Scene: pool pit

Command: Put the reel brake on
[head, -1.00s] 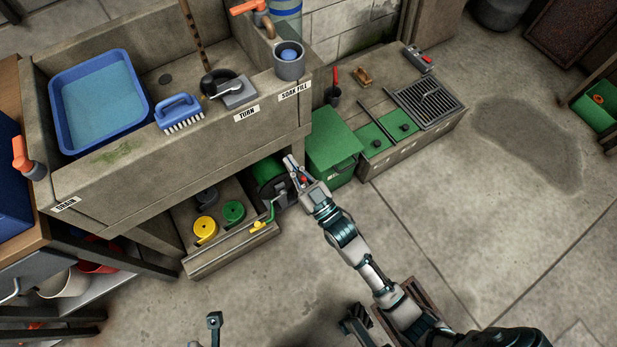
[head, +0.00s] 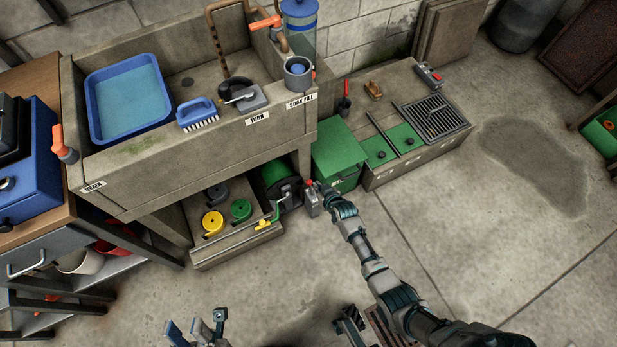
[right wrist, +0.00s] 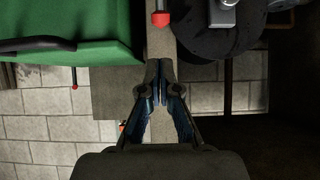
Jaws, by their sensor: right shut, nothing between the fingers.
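The reel, with a green drum (head: 278,172) and dark side plate, sits under the sink at its right end. A red-tipped lever (right wrist: 160,18) shows beside the dark reel (right wrist: 210,35) in the right wrist view. My right gripper (head: 312,190) is beside the reel's right side, partly foreshortened. In the wrist view its fingers (right wrist: 159,85) are together and empty, just below the red tip in the picture; contact is not visible. My left gripper (head: 196,324) is low in the head view, fingers apart and empty.
A green bin (head: 338,150) stands close to the right of the reel. Yellow, green and grey discs lie on a low shelf (head: 235,245) to its left. The sink wall (head: 200,165) overhangs the reel. Floor in front is clear.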

